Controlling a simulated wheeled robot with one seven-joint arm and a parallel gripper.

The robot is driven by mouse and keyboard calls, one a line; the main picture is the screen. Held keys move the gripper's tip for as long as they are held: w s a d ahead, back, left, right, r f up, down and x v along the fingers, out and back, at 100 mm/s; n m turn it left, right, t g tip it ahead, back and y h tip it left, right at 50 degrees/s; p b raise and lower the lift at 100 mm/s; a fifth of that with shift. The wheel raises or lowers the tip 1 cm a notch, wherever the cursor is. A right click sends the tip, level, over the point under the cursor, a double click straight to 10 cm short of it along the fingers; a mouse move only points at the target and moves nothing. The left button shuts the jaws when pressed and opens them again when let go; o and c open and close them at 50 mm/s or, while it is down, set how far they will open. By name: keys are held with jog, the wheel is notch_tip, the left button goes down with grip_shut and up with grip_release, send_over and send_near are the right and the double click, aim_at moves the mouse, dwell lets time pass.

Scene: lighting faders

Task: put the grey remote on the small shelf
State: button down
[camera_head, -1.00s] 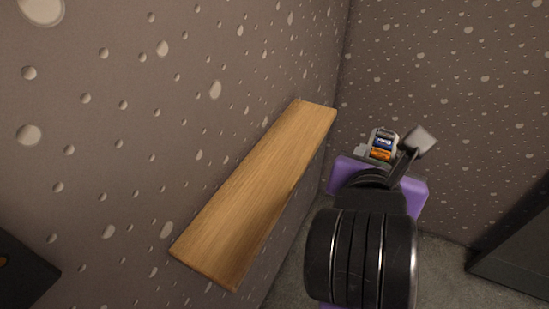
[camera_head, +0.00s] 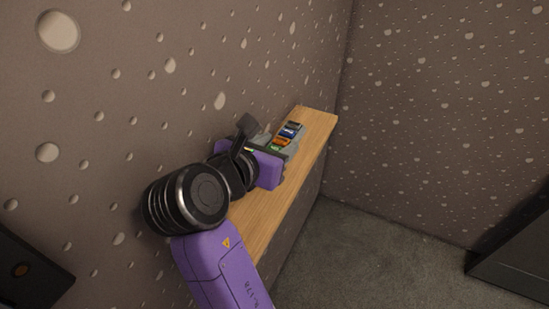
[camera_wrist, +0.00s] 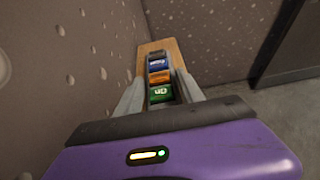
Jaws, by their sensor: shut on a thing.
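The remote (camera_head: 289,131), a small slim thing with black, blue, orange and green buttons, is between the fingers of my gripper (camera_head: 283,141). In the wrist view the remote (camera_wrist: 160,76) lies lengthwise between the two grey fingers, green button nearest, and the fingers are shut on it. The small shelf (camera_head: 320,121) is a narrow wooden plank along the left wall. The remote is over the far part of the shelf; I cannot tell whether it touches the wood. The shelf's far end also shows in the wrist view (camera_wrist: 170,46).
The speckled wall (camera_head: 90,100) runs close along the shelf's left side, near my gripper. A dark cabinet (camera_head: 515,250) stands at the right. A dark panel (camera_head: 30,265) is at the lower left. The shelf top looks bare apart from the remote.

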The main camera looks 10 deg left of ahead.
jog(key=shift+f, duration=2)
jog(key=shift+a+f+p, duration=0.25)
jog(key=shift+p, duration=0.25)
jog(key=shift+f, duration=0.15)
jog(key=c, duration=0.7)
grip_release()
jog(key=shift+s+a+r, duration=0.1)
jog(key=shift+s+r, duration=0.05)
jog(key=shift+r, duration=0.05)
jog(key=b+v, duration=0.1)
jog(key=v, duration=1)
jog(key=shift+s, duration=0.25)
